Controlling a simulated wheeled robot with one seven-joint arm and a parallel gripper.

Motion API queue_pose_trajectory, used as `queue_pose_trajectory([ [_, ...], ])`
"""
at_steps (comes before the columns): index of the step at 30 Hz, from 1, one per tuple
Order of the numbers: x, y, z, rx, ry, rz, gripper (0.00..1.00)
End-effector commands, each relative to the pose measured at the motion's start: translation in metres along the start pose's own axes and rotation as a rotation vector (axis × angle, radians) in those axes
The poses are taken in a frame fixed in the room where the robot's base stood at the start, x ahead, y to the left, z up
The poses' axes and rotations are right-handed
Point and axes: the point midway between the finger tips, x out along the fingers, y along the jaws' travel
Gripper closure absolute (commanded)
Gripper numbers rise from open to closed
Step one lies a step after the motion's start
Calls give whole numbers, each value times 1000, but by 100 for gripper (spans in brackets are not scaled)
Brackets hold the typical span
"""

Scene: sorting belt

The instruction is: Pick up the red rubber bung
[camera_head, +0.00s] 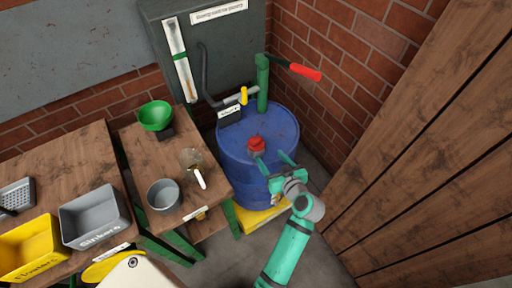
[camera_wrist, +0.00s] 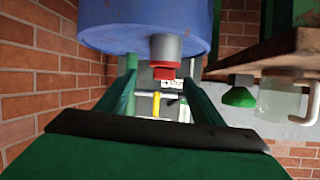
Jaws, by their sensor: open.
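The red rubber bung (camera_head: 256,143) sits in a short grey neck on top of the blue drum (camera_head: 232,160). In the wrist view the scene appears upside down, and the bung (camera_wrist: 164,71) shows below its grey neck (camera_wrist: 166,48), between my two green fingers in the picture. My gripper (camera_head: 271,158) is open and empty at the near side of the drum top. Its fingers point toward the bung, with the tips close to it. I cannot tell whether either finger touches it.
A green hand pump with a red handle (camera_head: 305,72) and a yellow-handled tap (camera_head: 243,96) stand behind the bung. A plank wall (camera_head: 420,170) closes the right side.

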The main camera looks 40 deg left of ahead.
Motion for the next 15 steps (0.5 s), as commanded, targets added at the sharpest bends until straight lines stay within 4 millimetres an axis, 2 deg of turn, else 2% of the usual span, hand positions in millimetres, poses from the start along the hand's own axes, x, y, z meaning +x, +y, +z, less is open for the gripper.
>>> queue_pose_trajectory([
  [1, 2, 4, -11, -37, -1, -33, 39],
  [6, 6, 3, -28, -114, -9, -116, 39],
  [11, 16, 1, -32, -135, -12, -141, 39],
  [15, 36, -2, -31, -135, -12, -141, 39],
])
